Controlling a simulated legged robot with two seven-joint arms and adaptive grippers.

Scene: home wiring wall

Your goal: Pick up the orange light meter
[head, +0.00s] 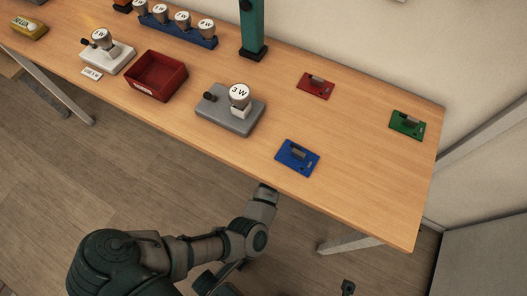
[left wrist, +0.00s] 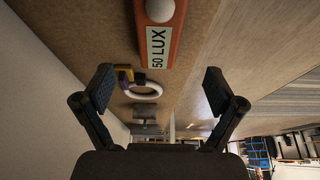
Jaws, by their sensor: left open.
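The orange light meter (left wrist: 160,40) shows in the left wrist view at the top centre, with a pale label reading 50 LUX and a white dome, its top cut off by the frame. My left gripper (left wrist: 160,92) is open and empty. Its two dark fingers stand wide apart, with the meter ahead of and between them, apart from both. The head view does not clearly show my left gripper or the orange meter. One of my arms crosses its lower part, in front of the table. A small dark piece at its bottom edge may belong to my right gripper, but its jaws cannot be made out.
On the wooden table (head: 370,175) are a yellow meter (head: 29,28), a red tray (head: 156,75), a grey 3 W stand (head: 228,115), and blue (head: 297,158), red (head: 316,86) and green (head: 407,125) plates. The table's right end is mostly bare.

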